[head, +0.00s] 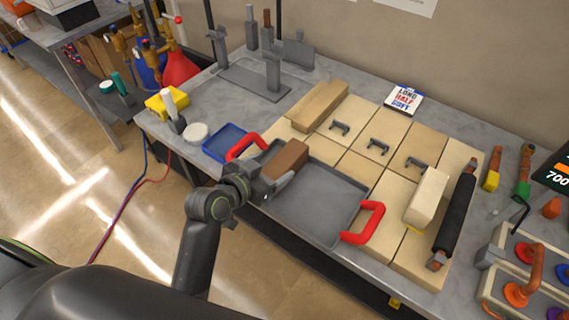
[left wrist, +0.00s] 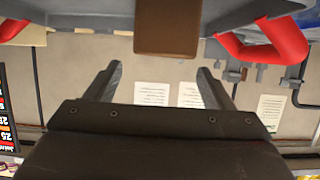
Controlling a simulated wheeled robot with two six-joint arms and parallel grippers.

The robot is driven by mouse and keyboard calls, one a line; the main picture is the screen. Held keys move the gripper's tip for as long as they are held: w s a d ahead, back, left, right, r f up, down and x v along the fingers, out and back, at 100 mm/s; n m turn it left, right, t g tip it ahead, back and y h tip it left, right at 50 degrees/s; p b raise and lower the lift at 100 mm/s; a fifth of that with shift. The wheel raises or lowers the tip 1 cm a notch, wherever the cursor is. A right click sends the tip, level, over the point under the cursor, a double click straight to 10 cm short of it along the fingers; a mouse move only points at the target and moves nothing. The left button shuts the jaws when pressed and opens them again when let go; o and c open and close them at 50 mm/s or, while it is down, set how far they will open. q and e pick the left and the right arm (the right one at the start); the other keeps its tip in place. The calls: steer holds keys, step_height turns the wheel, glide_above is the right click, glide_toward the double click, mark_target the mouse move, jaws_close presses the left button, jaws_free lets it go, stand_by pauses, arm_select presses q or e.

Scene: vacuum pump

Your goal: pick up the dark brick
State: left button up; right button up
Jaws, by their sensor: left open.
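The dark brick (head: 286,159) is a brown block at the left end of a dark grey tray (head: 318,208) with two red handles. It also shows at the top middle of the left wrist view (left wrist: 168,27). My left gripper (head: 274,184) is at the tray's near left side, just in front of the brick. In the left wrist view its two fingers (left wrist: 158,72) are apart with nothing between them, and the brick is beyond the tips. Part of the brick's near side is hidden by the gripper in the head view. My right gripper is not in view.
A red handle (head: 246,147) is close behind and left of the brick; the other (head: 365,223) is at the right. A pale block (head: 426,199) and a black roller (head: 454,220) lie farther right. A blue tray (head: 224,141) is at the left.

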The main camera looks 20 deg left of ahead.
mark_target(282, 161)
arm_select(q)
steer(key=shift+w+d+f, duration=0.1)
steer(key=shift+w+d, duration=0.05)
steer(key=shift+w, duration=0.2)
steer(key=shift+p+x, duration=1.05)
steer(key=shift+x, duration=1.2)
steer(key=shift+f, duration=0.15)
steer(key=c, duration=1.5)
jaws_close()
steer(key=shift+r, duration=0.25)
